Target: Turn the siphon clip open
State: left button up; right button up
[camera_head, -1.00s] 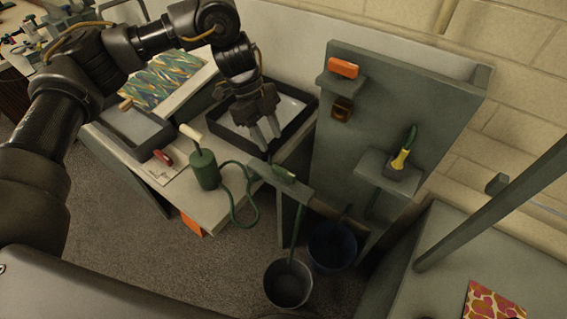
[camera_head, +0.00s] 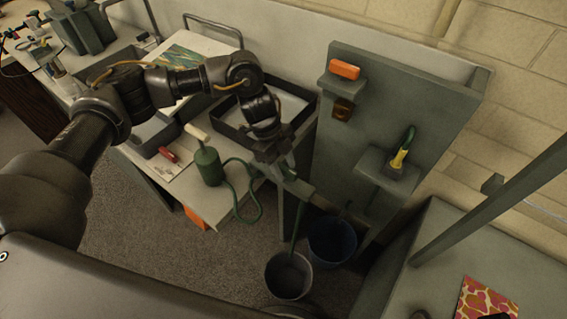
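The siphon is a green pump body (camera_head: 208,166) with a pale handle, standing near the front edge of the grey table. Its green hose (camera_head: 237,206) loops down past the edge and up to a grey bar (camera_head: 303,190). From the bar a green tube runs down into a grey bucket. The green siphon clip on this bar is mostly covered by my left gripper now. My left gripper (camera_head: 284,169) points down with its fingertips right at the clip. I cannot tell whether they touch or grip it. My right gripper is not in view.
A grey bucket (camera_head: 289,275) and a dark blue bucket (camera_head: 332,243) stand below the bar. A tall grey panel (camera_head: 388,123) with small shelves stands to the right. A dark-rimmed tray (camera_head: 303,92) lies behind my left gripper.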

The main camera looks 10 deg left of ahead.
pick_arm(q)
grip_shut()
